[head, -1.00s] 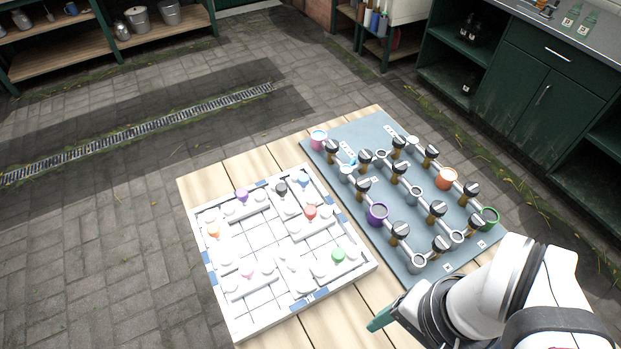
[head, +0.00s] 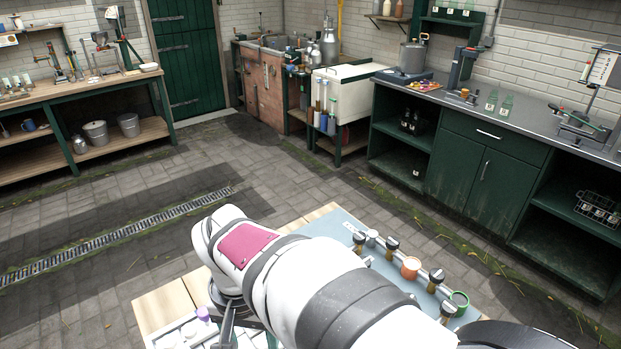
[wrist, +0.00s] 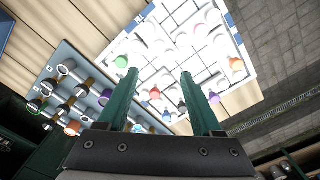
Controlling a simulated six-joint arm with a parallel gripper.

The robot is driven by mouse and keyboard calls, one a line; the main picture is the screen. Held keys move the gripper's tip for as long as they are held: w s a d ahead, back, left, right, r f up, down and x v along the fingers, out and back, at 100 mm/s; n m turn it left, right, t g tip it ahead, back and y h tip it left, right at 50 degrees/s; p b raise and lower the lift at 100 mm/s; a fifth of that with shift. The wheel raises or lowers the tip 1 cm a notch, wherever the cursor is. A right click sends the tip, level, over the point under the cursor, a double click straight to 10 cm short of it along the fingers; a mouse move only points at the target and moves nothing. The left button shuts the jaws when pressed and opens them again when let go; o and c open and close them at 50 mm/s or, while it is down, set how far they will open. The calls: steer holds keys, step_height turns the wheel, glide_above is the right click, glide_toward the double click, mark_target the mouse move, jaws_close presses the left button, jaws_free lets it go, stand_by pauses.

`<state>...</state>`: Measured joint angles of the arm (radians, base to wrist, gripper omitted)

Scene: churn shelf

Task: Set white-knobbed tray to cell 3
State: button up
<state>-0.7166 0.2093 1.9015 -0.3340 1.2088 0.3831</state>
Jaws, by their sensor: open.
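The white puzzle board (wrist: 243,52) fills the upper middle of the wrist view, with white trays on it bearing coloured knobs. I see green (wrist: 121,61), orange (wrist: 237,63) and red (wrist: 155,92) knobs clearly. White knobs blend into the white trays, so I cannot single out the white-knobbed tray for certain. Cell numbers are not readable. My gripper (wrist: 158,78) is open and empty, its two green fingers apart over the board. In the head view my arm hides most of the board; a corner with a purple knob (head: 203,314) shows.
A blue-grey panel (wrist: 80,62) with dark-knobbed valves and coloured cups lies beside the board; part of it shows in the head view (head: 340,224). Both rest on a wooden table (head: 160,306). A green cabinet (head: 484,160) stands at the back right.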

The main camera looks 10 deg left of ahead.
step_height(320, 180, down, 14)
steer(key=shift+d+f, duration=0.1)
steer(key=shift+c, duration=0.4)
jaws_close()
stand_by(1.0)
